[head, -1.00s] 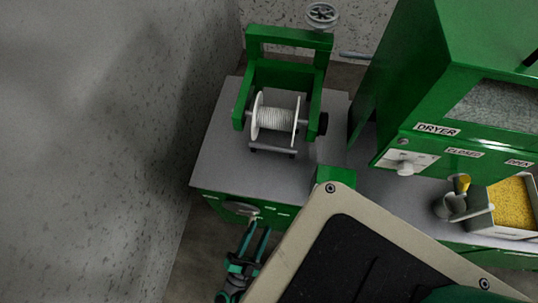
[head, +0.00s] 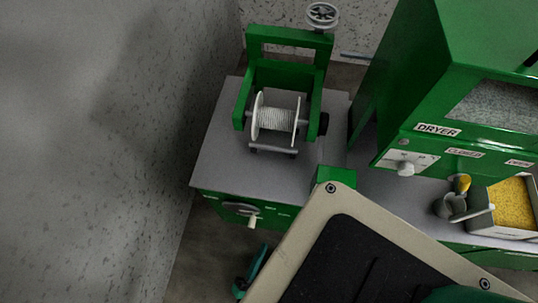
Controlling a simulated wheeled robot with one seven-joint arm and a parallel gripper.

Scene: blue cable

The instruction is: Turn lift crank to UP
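The lift crank (head: 241,210) is on the green front panel of the grey-topped cabinet, below the spool stand. It is a dark disc with a pale handle (head: 252,221) at its lower right, pointing down. Small white labels sit around it, too small to read. My gripper (head: 254,268) shows only in part at the lower middle, below the crank and apart from it. One teal and dark finger piece is visible; the rest is hidden behind my own beige and black body part, so its opening cannot be told.
A white cable spool (head: 274,118) sits in a green stand (head: 290,40) on the cabinet top (head: 225,150). A green dryer (head: 425,110) and a bin of yellow pellets (head: 512,203) stand to the right. A speckled grey wall (head: 90,150) closes the left side.

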